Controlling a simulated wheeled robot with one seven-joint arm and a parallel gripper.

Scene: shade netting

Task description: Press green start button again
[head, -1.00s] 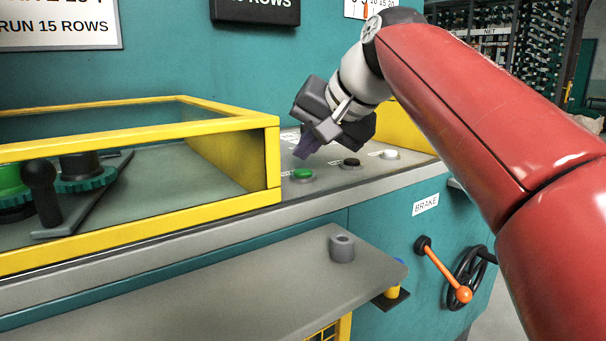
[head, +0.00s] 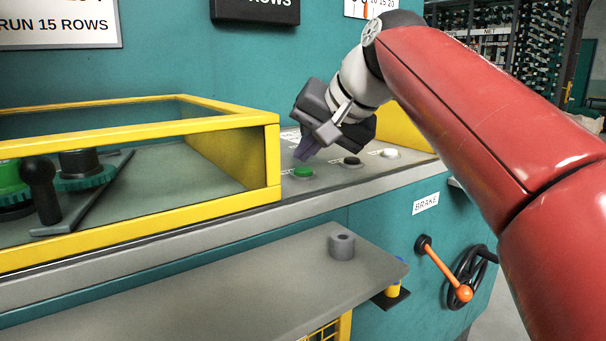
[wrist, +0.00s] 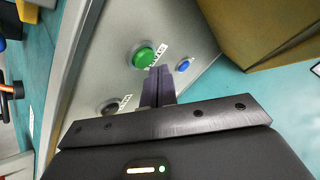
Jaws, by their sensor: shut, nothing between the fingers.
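The green start button (head: 302,172) sits on the grey sloped panel beside the yellow-framed guard. It also shows in the wrist view (wrist: 143,56), close to the fingertips. My gripper (head: 305,153) is shut and empty, its purple-grey fingers pointing down at the panel just above and behind the button. In the wrist view the closed fingers (wrist: 160,72) lie just right of the green button and cover part of its label. I cannot tell whether the tips touch the panel.
A black button (head: 351,161) and a white button (head: 390,153) are to the right on the panel. A blue button (wrist: 183,65) shows in the wrist view. The yellow guard frame (head: 273,160) stands close left. A grey shelf (head: 230,285) with a grey ring (head: 342,246) is below.

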